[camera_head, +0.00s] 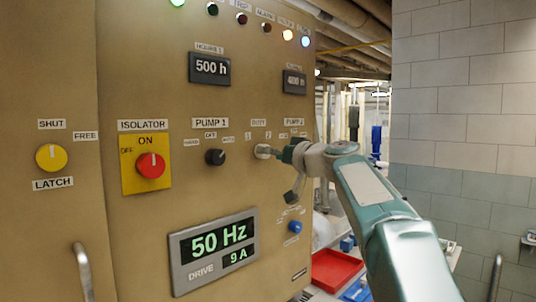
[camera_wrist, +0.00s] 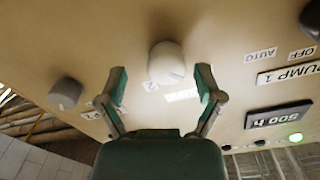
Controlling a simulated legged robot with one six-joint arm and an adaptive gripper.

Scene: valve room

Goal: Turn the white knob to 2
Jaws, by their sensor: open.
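The white knob (camera_head: 262,151) is on the tan panel under the DUTY label, with small 1 and 2 labels above it. In the wrist view the white knob (camera_wrist: 166,60) lies just beyond my fingertips, roughly centred between them. A small 2 label (camera_wrist: 150,86) and the DUTY label (camera_wrist: 183,95) show beside it. A faint line is on the knob's face; which number it points to I cannot tell. My gripper (camera_wrist: 161,84) is open, one finger on each side, with no clear contact. In the head view my gripper (camera_head: 277,152) is close at the knob's right.
The black PUMP 1 knob (camera_head: 215,157) is left of the white knob. A grey knob (camera_wrist: 66,93) is on the other side in the wrist view. The red isolator knob (camera_head: 150,165), blue knob (camera_head: 295,227) and drive display (camera_head: 214,249) share the panel.

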